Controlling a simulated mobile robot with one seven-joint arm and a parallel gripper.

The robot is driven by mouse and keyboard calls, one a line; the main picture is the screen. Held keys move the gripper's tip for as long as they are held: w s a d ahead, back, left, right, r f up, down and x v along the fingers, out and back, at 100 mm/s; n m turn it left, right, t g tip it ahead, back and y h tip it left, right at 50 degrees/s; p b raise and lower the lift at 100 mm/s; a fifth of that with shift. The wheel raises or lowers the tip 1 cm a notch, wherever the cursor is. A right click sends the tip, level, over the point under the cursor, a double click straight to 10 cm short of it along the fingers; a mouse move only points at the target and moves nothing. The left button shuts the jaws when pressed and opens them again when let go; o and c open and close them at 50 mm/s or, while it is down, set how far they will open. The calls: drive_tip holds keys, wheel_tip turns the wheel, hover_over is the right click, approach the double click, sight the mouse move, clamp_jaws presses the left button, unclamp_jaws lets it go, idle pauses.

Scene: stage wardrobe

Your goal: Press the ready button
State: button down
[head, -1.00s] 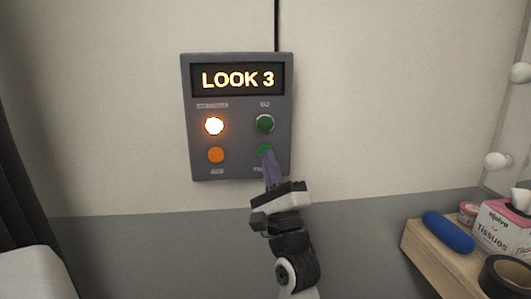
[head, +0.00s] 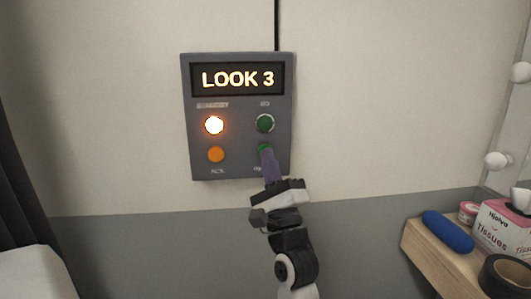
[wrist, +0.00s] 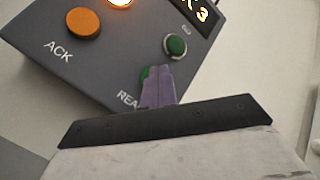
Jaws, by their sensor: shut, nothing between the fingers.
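A grey control panel (head: 237,142) hangs on the wall, with a lit display reading "LOOK 3". The ready button (head: 264,149) is green, at the panel's lower right, and my fingers partly cover it. In the wrist view the ready button (wrist: 146,76) shows beside my fingers, above a label partly hidden after "REA". My gripper (head: 268,152) is shut and empty, its purple fingertips at the button. The wrist view also shows the gripper (wrist: 160,72) overlapping the button's right side; I cannot tell whether they touch.
The standby button (head: 214,125) glows white-orange at upper left. The orange ACK button (head: 216,155) is below it, and a green GO button (head: 265,123) is above ready. A wooden shelf (head: 425,255) at right holds a blue roll (head: 448,231), tissues (head: 500,230) and black tape (head: 505,276).

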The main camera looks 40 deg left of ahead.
idle(0.5)
drive_tip(key=shift+s+d, duration=0.5)
drive_tip(key=shift+d, duration=0.05)
drive_tip(key=shift+p, duration=0.3)
drive_tip(key=shift+s+d+p, duration=0.55)
drive_tip(key=shift+s+d, duration=1.05)
drive_tip(key=shift+d, duration=0.3)
drive_tip(key=shift+s, duration=0.1)
